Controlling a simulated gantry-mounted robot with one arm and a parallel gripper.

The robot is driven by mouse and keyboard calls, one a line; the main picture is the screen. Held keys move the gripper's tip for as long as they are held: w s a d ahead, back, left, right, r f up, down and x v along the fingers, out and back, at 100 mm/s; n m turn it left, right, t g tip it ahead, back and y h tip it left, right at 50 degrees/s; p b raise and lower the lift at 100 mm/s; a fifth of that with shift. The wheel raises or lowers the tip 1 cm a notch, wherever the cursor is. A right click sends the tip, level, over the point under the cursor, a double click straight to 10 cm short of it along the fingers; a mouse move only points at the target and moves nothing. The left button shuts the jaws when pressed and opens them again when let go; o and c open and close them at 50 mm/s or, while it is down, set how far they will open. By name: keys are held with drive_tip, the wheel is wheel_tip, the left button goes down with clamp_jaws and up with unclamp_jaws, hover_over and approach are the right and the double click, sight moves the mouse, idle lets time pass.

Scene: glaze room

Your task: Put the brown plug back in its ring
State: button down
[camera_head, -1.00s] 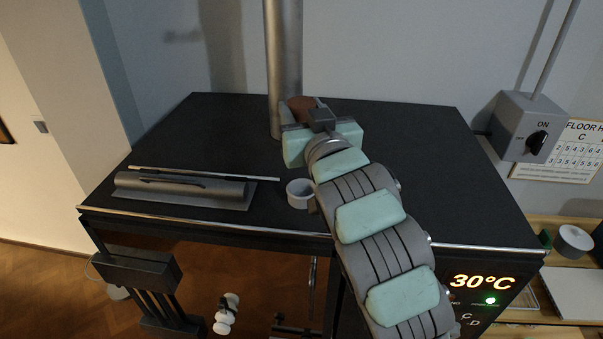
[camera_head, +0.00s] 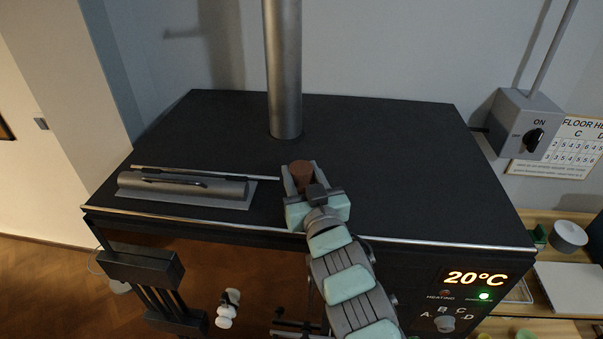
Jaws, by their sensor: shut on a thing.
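The brown plug (camera_head: 301,172) stands roughly upright between the fingers of my gripper (camera_head: 300,170), which is shut on it. The gripper is over the front middle of the black kiln top (camera_head: 400,150). The pale ring is not visible now. In the earlier frame it sat on the kiln top near this spot, where my gripper now blocks the view. I cannot tell whether the plug is above the ring, touching it or inside it.
A grey cylinder on a plate (camera_head: 185,188) and a thin rod (camera_head: 205,172) lie left of my gripper. A metal flue (camera_head: 284,75) rises behind it. The right side of the kiln top is clear. The display (camera_head: 476,279) reads 20°C.

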drive_tip(key=shift+f, duration=0.2)
drive_tip(key=shift+f, duration=0.1)
drive_tip(key=shift+f, duration=0.15)
drive_tip(key=c, duration=0.8)
unclamp_jaws()
drive_tip(key=shift+o, duration=0.2)
